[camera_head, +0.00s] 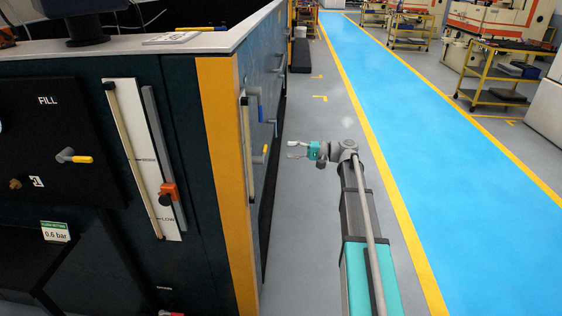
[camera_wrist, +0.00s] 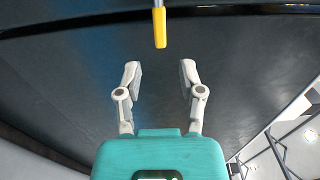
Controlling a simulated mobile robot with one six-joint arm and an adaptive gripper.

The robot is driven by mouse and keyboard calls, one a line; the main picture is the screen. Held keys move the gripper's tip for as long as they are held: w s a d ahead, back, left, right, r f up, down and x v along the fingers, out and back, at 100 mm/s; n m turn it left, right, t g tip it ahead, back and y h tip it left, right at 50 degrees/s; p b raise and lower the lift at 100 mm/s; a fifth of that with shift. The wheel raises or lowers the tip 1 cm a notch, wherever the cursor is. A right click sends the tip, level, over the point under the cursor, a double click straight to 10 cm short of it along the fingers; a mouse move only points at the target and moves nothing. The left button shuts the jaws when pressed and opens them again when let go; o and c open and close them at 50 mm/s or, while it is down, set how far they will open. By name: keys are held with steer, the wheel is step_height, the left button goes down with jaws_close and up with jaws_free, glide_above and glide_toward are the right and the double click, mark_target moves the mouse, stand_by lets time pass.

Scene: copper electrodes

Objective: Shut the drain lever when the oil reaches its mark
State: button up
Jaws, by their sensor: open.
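My gripper (camera_head: 297,150) is open and empty, in the aisle to the right of the machine's side face. In the wrist view its two fingers (camera_wrist: 160,78) are spread. A yellow-tipped lever (camera_wrist: 160,27) hangs ahead of them at the top, apart from the fingers. A yellow-tipped lever (camera_head: 265,150) also shows on the side face in the head view; I can read no label there. A sight gauge (camera_head: 245,135) stands beside it, seen edge-on. The front gauge (camera_head: 130,155) has a pale tube, an orange slider (camera_head: 169,193) and a LOW mark. I cannot tell the oil level.
The front panel carries a FILL valve with a yellow handle (camera_head: 80,159) and a 0.6 bar sign (camera_head: 55,232). A yellow corner post (camera_head: 225,180) separates the front from the side. Grey floor and a blue walkway (camera_head: 420,130) lie open to the right. Carts (camera_head: 495,75) stand farther off.

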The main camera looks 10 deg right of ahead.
steer(key=shift+a, duration=0.15)
steer(key=x, duration=0.7)
steer(key=shift+w+a, duration=0.15)
steer(key=shift+a, duration=0.2)
steer(key=shift+w+a, duration=0.1)
steer(key=shift+a, duration=0.3)
stand_by(0.3)
jaws_close()
stand_by(0.4)
